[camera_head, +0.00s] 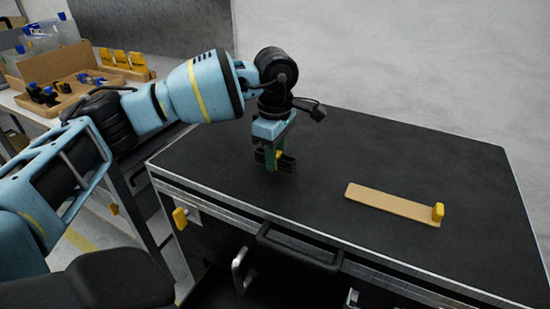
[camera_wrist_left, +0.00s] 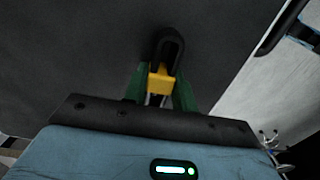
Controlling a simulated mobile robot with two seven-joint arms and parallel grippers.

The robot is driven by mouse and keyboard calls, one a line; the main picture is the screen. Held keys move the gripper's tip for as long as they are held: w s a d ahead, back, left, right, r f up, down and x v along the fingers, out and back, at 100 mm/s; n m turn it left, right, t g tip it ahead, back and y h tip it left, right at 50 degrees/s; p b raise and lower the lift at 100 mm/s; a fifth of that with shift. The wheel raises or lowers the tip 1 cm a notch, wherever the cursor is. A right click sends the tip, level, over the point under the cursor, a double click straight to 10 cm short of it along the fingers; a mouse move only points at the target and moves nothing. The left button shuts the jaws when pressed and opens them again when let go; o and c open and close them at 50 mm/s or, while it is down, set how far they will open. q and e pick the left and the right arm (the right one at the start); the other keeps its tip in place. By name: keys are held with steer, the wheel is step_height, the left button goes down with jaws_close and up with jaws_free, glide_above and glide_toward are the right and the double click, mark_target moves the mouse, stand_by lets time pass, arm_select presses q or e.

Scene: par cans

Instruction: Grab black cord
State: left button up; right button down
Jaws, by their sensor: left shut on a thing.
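My left gripper (camera_head: 274,158) points down over the black top of the cabinet (camera_head: 330,150), near its left side. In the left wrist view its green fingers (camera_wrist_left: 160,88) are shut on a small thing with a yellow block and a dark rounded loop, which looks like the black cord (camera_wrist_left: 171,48). In the head view only a bit of yellow and black shows between the fingers. I cannot tell whether it touches the cabinet top. My right gripper is out of view.
A tan board (camera_head: 392,204) with a yellow block (camera_head: 438,212) at its right end lies on the cabinet top, right of my gripper. The cabinet has a black front handle (camera_head: 300,248). A bench with cardboard bins (camera_head: 70,90) stands at the left. The top's middle is clear.

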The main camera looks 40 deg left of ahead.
arm_select(q)
step_height(320, 180, up, 3)
steer(key=shift+f, duration=0.15)
steer(key=s+d+r+p, duration=0.1)
steer(key=s+d, duration=0.8)
steer(key=s, duration=0.4)
steer(key=shift+d, duration=0.2)
steer(key=shift+f, duration=0.1)
